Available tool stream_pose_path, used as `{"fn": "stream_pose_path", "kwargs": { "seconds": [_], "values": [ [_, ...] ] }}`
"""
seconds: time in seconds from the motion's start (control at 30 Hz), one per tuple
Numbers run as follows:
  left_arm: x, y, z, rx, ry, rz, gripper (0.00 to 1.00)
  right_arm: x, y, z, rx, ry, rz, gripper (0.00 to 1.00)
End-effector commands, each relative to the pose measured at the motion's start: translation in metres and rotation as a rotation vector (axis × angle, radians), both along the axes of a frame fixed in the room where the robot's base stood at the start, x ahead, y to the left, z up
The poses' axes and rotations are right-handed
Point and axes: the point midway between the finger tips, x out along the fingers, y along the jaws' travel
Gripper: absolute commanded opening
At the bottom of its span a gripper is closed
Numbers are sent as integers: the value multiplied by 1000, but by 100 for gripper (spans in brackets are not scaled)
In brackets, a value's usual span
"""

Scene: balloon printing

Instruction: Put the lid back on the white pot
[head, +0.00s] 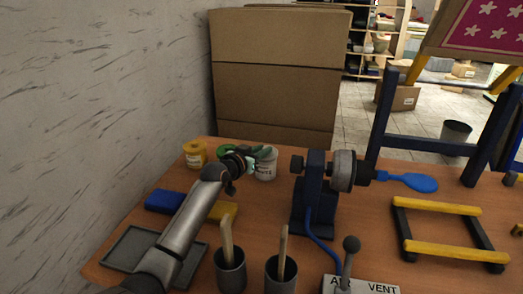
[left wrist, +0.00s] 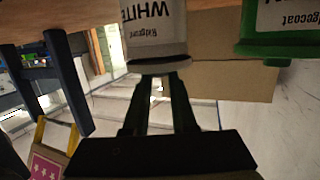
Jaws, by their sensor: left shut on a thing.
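The white pot (head: 265,171) stands at the back of the wooden table, between the green pot (head: 228,152) and the blue machine. It also shows in the left wrist view, labelled WHITE (left wrist: 154,30). My left gripper (head: 263,153) reaches over its top. In the left wrist view my left gripper (left wrist: 157,80) has its two fingertips close together at the pot's grey top edge (left wrist: 158,64), shut on the lid there. The lid is mostly hidden, and I cannot tell whether it is fully seated. My right gripper is not in view.
A yellow pot (head: 195,153) stands left of the green one. The blue machine (head: 315,190) with a blue balloon (head: 408,182) stands close on the right. Cups with sticks (head: 230,270), a grey tray (head: 130,245) and a yellow-black frame (head: 455,252) lie nearer. A wall is on the left.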

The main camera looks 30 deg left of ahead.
Motion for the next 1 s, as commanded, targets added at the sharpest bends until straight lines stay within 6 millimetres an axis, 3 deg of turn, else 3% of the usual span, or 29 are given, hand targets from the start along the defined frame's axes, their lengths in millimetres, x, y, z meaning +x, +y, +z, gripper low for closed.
{"fn": "stream_pose_path", "kwargs": {
  "seconds": [1.0],
  "values": [
    [0,-1,0,0,1,-1,0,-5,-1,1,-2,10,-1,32]
  ]
}}
